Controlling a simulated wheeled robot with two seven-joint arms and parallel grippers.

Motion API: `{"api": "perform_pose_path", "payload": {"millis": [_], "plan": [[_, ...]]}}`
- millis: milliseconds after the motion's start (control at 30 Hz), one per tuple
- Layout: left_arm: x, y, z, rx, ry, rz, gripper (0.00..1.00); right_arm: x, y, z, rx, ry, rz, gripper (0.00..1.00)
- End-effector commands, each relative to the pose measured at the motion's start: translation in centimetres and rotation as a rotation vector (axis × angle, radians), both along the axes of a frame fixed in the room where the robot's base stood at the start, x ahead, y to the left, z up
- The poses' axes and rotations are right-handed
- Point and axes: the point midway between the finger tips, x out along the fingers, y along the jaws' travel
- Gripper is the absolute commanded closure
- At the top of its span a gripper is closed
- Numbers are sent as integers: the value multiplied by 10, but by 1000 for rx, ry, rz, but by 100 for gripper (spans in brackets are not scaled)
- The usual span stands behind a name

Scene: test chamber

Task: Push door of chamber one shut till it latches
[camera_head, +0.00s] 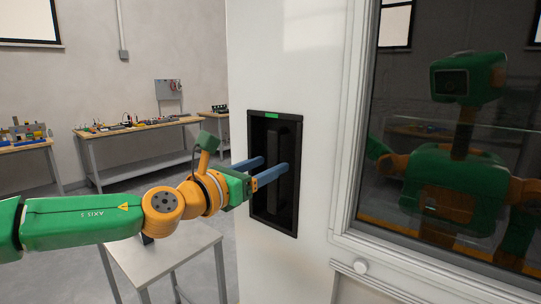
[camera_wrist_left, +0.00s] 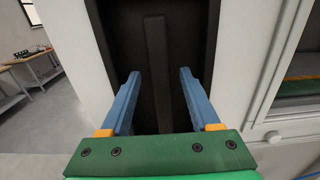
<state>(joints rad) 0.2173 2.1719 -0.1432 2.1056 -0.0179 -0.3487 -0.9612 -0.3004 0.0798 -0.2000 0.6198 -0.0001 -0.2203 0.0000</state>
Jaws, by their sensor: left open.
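The white chamber front (camera_head: 305,70) fills the middle of the head view, with a black recess (camera_head: 252,125) set in it. A dark vertical bar (camera_head: 281,200) stands inside this recess, and a small green mark sits at its top. My left gripper (camera_head: 275,162) is open in front of the recess, its blue fingers pointing into it. In the left wrist view the fingers (camera_wrist_left: 160,73) are spread to either side of the dark bar (camera_wrist_left: 156,60), with nothing held. I cannot tell whether they touch the recess. The door's gap or latch does not show clearly. My right gripper is out of view.
A dark window (camera_head: 400,210) in a white frame, reflecting my body, is at the right, with a round knob (camera_head: 361,266) below. A light table (camera_head: 160,262) stands under my left arm. Workbenches (camera_head: 135,128) line the back wall; grey floor between is clear.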

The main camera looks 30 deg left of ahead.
Motion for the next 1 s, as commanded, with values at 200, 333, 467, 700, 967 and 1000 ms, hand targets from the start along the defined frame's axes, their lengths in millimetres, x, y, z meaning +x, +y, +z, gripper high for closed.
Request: {"api": "perform_pose_path", "payload": {"millis": [200,333,467,700,967,1000], "plan": [[13,-1,0,-3,1,1,38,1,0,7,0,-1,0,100],[15,0,-1,-3,0,2,38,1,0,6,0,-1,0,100],[15,0,-1,-3,0,2,38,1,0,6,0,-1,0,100],[15,0,-1,-3,0,1,97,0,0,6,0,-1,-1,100],[14,0,-1,-3,0,1,100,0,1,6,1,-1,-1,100],[14,0,-1,-3,0,1,100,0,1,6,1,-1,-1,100]]}}
